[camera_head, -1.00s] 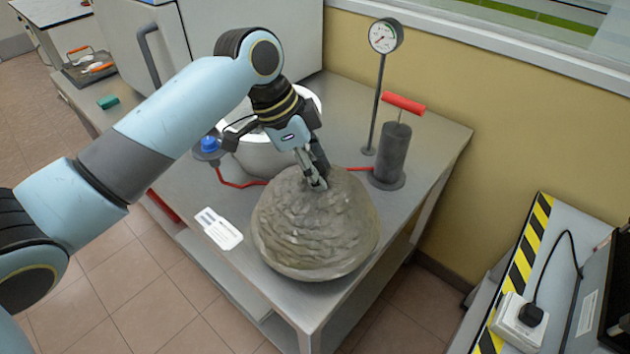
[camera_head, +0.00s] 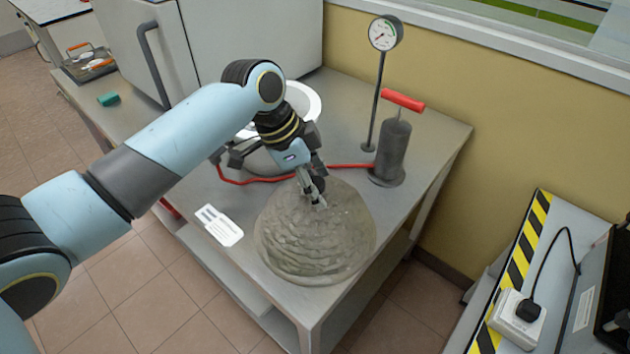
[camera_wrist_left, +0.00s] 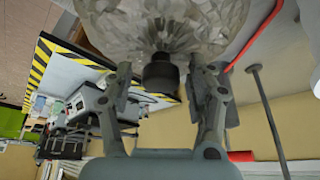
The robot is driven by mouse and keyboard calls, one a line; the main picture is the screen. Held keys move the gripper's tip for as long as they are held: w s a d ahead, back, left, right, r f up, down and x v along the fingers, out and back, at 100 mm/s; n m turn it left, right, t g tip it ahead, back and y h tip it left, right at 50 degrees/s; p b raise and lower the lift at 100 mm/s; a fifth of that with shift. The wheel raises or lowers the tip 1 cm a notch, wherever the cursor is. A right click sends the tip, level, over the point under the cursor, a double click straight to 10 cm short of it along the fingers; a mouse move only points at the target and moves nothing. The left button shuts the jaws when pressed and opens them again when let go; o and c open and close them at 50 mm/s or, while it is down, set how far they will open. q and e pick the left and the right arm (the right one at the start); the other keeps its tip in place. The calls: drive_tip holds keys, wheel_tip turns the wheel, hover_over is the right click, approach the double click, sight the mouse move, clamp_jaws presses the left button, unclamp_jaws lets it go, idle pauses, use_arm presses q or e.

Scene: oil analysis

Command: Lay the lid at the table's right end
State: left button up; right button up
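The lid (camera_head: 315,245) is a clear, ripply grey dome. It lies on the right end of the steel table (camera_head: 450,130), close to its front corner. Its black knob (camera_wrist_left: 160,72) shows in the left wrist view, between the two fingers of my left gripper (camera_wrist_left: 165,88). A gap shows on either side of the knob, so the gripper looks open around it. In the head view the left gripper (camera_head: 314,200) reaches down over the far part of the lid. My right gripper is in neither view.
A white-rimmed pot (camera_head: 306,100) stands behind my left arm, partly hidden. A red hose (camera_head: 235,182) runs to a dark hand pump (camera_head: 391,150) with a red handle. A gauge on a post (camera_head: 384,35) and a white label card (camera_head: 219,225) are near the lid.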

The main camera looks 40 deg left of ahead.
use_arm(q)
drive_tip(key=v, duration=1.2)
drive_tip(key=shift+r+b, duration=0.15)
drive_tip(key=shift+b, duration=0.25)
